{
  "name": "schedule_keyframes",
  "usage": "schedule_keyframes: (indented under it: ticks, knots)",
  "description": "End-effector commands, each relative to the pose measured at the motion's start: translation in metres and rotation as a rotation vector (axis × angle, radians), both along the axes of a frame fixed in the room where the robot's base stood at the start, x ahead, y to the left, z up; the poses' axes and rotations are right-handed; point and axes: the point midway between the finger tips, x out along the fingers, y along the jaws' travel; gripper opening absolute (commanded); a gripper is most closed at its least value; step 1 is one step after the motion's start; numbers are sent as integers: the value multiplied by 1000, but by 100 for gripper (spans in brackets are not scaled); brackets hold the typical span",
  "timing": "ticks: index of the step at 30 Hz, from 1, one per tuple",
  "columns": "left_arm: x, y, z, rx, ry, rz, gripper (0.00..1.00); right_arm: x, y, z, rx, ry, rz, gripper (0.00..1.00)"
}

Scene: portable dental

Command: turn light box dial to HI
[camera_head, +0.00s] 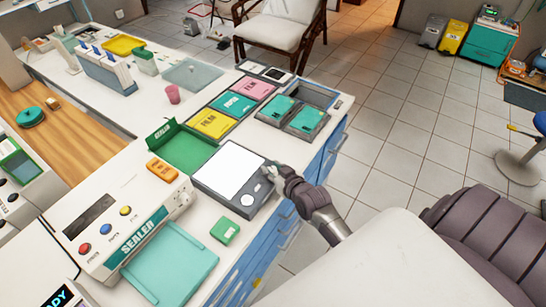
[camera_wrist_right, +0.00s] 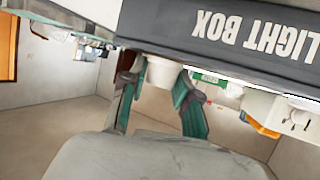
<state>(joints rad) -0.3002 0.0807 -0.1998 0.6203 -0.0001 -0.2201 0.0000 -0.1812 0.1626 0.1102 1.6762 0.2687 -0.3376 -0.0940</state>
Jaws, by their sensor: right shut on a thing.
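The light box (camera_head: 212,188) is a dark grey box with a bright white panel (camera_head: 232,169), lying on the white counter. Its side lettering LIGHT BOX (camera_wrist_right: 255,35) appears upside down across the top of the right wrist view. My right gripper (camera_head: 273,172) is at the box's right edge. In the right wrist view its teal-padded fingers (camera_wrist_right: 157,82) are on either side of a white round dial (camera_wrist_right: 160,70) and shut on it. The dial's marks and setting cannot be read. My left gripper is not in view.
A white sealer (camera_head: 120,225), a teal tray (camera_head: 170,268) and a small green box (camera_head: 225,231) are in front of the light box. An open green box (camera_head: 190,150) and film boxes (camera_head: 213,123) lie behind. Open floor is at right, beyond the blue drawers.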

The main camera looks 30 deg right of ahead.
Motion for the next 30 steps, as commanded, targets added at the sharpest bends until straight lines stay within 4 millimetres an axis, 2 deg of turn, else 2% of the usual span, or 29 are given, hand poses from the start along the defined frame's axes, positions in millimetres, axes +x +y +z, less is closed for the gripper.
schedule_keyframes:
  ticks: [1,9,29,30]
  knots:
    - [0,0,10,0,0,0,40,1,3,5,10,-3,-35,0]
    - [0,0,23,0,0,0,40,1,2,2,4,-2,-163,0]
    - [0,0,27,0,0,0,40,1,0,0,-3,-2,-217,0]
    - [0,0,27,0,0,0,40,1,0,0,-3,-2,-217,34]
